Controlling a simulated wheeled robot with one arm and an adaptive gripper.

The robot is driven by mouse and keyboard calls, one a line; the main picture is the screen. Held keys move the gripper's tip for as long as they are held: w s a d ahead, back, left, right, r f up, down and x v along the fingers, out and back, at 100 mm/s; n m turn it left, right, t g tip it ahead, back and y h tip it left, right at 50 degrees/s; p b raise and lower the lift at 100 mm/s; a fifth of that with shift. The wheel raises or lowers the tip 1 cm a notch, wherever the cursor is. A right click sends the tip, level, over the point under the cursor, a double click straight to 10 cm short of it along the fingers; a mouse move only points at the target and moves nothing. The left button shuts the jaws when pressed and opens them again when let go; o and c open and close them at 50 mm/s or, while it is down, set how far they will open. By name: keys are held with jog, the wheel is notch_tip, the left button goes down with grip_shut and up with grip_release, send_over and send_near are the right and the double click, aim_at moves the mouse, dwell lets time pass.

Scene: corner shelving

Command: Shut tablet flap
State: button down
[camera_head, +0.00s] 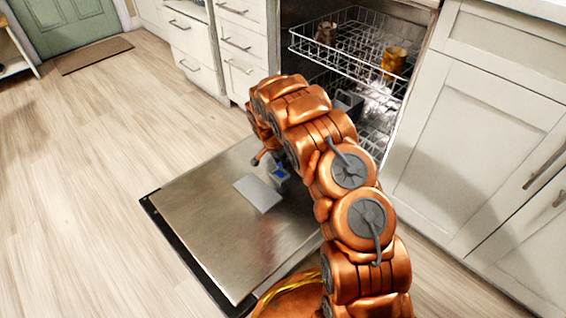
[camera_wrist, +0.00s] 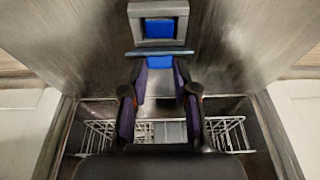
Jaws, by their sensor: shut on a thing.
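The open dishwasher door (camera_head: 200,225) lies low and flat. On its inner face is the grey tablet compartment (camera_wrist: 158,10), with blue inside its square frame. In the wrist view the flap (camera_wrist: 158,52) shows as a thin bar, almost edge-on, across my fingertips. My gripper (camera_wrist: 159,66) is shut on the flap, its dark fingers at either side. In the head view my arm hides most of the gripper.
The upper rack (camera_head: 350,42) is inside the dishwasher, holding an amber mug (camera_head: 394,62) and a dark cup (camera_head: 326,33). White cabinets (camera_head: 480,130) stand to the right and drawers (camera_head: 245,45) to the left. The wooden floor (camera_head: 90,150) at left is clear.

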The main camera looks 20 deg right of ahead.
jog(key=shift+s+a+f+t+h+b, duration=0.35)
jog(key=shift+h+b, duration=0.3)
jog(key=shift+b, duration=0.65)
jog(key=shift+s+a+f+t+h+b, duration=0.15)
jog(key=shift+a+f+h+b, duration=0.35)
jog(key=shift+b, duration=0.8)
jog(key=shift+a+t+h+b, duration=0.3)
jog(key=shift+a+h+b, duration=0.1)
jog(key=shift+h+b, duration=0.45)
jog(key=shift+s+a+f+t+h, duration=0.3)
jog(key=shift+a+f+t+h, duration=0.25)
jog(key=shift+h, duration=0.55)
jog(key=shift+s+a+f+t+h, duration=0.1)
jog(key=shift+a+f+t+h, duration=0.15)
jog(key=shift+f+h, duration=0.4)
jog(key=shift+r+h, duration=0.2)
jog(key=shift+h, duration=0.05)
jog(key=c, duration=0.9)
grip_release()
